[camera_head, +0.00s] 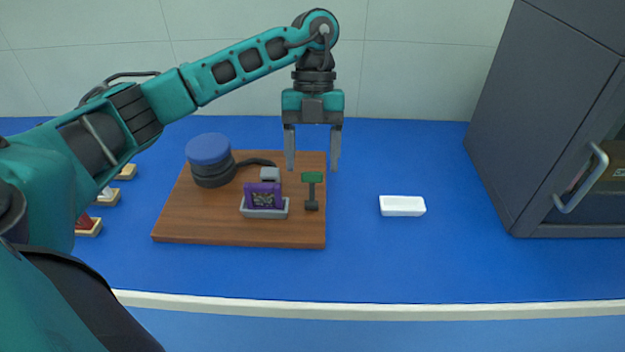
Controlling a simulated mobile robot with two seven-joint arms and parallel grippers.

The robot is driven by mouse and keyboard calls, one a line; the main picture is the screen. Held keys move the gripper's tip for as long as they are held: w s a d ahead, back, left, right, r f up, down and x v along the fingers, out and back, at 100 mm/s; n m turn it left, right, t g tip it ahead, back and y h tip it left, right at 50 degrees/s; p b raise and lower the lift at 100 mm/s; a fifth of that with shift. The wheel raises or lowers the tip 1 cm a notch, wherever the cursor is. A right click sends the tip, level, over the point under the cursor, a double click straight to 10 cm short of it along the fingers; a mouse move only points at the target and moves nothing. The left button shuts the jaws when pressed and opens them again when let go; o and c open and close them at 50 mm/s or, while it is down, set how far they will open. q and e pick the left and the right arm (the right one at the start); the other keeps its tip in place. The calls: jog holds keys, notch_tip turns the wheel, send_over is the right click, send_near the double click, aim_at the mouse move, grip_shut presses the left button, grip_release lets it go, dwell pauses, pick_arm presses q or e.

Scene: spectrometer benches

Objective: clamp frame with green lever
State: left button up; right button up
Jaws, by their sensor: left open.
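A green lever (312,178) with a dark stem stands on the right side of a brown wooden board (195,222). A purple frame (264,195) with a dark emblem sits upright in a grey holder (265,212) left of the lever. A small grey block (270,173) is just behind the frame. My left gripper (312,165) points down above and behind the lever, open, with its fingers apart and nothing between them. Whether a fingertip touches anything is hard to tell. My right gripper is not in view.
A blue-topped black cylinder (209,150) with a dark arm stands at the board's back left. A white tray (402,206) lies right of the board. Small wooden blocks (88,228) sit at left. A dark cabinet (540,120) with a handle stands at right. Blue bench in front is clear.

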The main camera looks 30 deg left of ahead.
aim_at(312, 172)
pick_arm(q)
jog(key=shift+x, duration=2.05)
jog(key=shift+c, duration=0.2)
jog(key=c, duration=1)
